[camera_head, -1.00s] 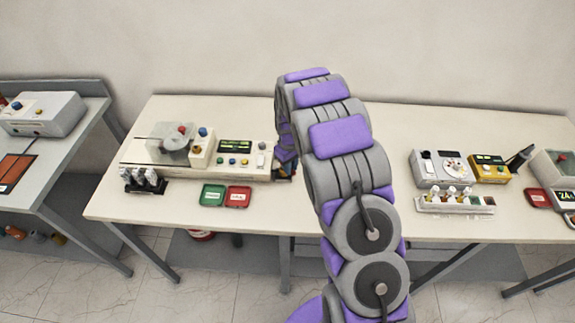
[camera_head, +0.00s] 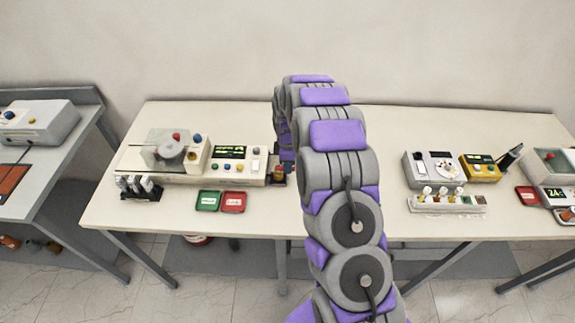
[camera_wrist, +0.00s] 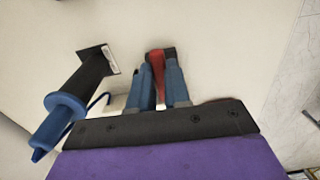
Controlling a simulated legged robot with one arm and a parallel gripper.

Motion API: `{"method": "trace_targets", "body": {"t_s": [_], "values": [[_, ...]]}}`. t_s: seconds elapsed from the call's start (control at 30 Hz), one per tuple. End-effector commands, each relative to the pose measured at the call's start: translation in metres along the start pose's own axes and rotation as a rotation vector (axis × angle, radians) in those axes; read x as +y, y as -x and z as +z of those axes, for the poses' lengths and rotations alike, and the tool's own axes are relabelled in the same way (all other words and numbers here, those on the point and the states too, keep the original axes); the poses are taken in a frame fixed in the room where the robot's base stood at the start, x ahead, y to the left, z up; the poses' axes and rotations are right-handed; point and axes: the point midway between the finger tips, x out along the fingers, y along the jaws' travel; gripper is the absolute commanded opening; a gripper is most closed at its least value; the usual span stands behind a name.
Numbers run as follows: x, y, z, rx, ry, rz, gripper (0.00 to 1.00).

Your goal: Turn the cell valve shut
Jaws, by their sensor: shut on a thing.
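In the wrist view, my gripper (camera_wrist: 158,80) is shut on a red lever (camera_wrist: 157,62), which looks like the cell valve's handle. The blue-grey fingers lie on both sides of it. A dark block (camera_wrist: 170,53) sits at the lever's far end; the rest of the valve is hidden by the fingers. In the head view, my arm reaches down to the right end of a long cream instrument (camera_head: 170,177) on the bench. My arm hides most of the gripper and the lever there, so the lever's angle is hard to tell.
Several bottles stand in a rack (camera_head: 447,203) at right. The bench between my arm and that rack is clear.

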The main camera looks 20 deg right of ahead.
Motion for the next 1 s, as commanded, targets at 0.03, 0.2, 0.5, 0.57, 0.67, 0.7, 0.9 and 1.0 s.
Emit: {"method": "trace_targets", "body": {"t_s": [0.03, 0.2, 0.5, 0.57, 0.67, 0.7, 0.9, 1.0], "values": [[0.0014, 0.0005, -0.0004, 0.001, 0.012, 0.003, 0.00], [0.0029, 0.0007, -0.0004, 0.001, 0.041, 0.004, 0.00], [0.0034, 0.0009, -0.0005, 0.001, 0.050, 0.005, 0.00], [0.0034, 0.0010, -0.0005, 0.001, 0.050, 0.005, 0.00], [0.0035, 0.0010, -0.0005, 0.001, 0.050, 0.005, 0.19], [0.0034, 0.0010, -0.0005, 0.001, 0.050, 0.005, 0.22], [0.0024, 0.0009, -0.0002, 0.001, 0.049, 0.004, 0.42], [0.0021, 0.0008, -0.0001, 0.001, 0.049, 0.003, 0.43]]}}
